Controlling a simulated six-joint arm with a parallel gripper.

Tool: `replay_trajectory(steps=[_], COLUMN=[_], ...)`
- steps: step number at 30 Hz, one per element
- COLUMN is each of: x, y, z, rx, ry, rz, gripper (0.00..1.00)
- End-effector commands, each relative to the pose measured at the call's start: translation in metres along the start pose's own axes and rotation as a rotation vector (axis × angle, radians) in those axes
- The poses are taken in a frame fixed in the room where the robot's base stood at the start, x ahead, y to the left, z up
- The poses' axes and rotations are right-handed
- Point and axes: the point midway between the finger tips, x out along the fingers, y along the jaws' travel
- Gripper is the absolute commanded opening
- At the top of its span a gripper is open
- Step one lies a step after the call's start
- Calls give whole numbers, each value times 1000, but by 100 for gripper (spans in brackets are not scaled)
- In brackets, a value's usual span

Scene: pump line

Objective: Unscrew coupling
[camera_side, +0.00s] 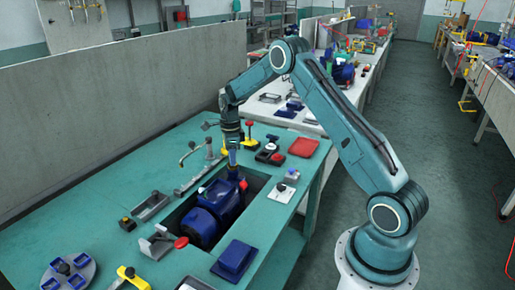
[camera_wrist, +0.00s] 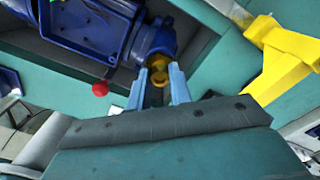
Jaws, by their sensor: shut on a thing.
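The coupling is the yellow ring-like part (camera_wrist: 160,75) at the end of the blue pump (camera_wrist: 92,30) in the wrist view. My gripper (camera_wrist: 160,82) has its two light-blue fingers on either side of this yellow part and is shut on it. In the side view the blue pump (camera_side: 210,212) lies in a dark recess of the green bench, and my gripper (camera_side: 233,165) points down at its far end. The coupling is hidden there behind the fingers and the pump.
A yellow bracket (camera_wrist: 285,58) stands close to the right of my gripper in the wrist view. A red knob (camera_wrist: 100,89) is to the left. In the side view, a red block (camera_side: 303,147) and a dark-blue block (camera_side: 234,258) lie on the green bench. A grey wall panel runs behind.

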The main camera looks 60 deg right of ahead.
Motion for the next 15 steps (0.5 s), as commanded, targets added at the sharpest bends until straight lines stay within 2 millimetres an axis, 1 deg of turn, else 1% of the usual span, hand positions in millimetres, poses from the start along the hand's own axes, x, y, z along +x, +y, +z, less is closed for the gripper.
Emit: replay_trajectory(steps=[9, 15], x=[0, -1], y=[0, 0], z=[0, 0], rx=[-224, -268], ry=[0, 0], rz=[-1, -1], gripper=[0, 0])
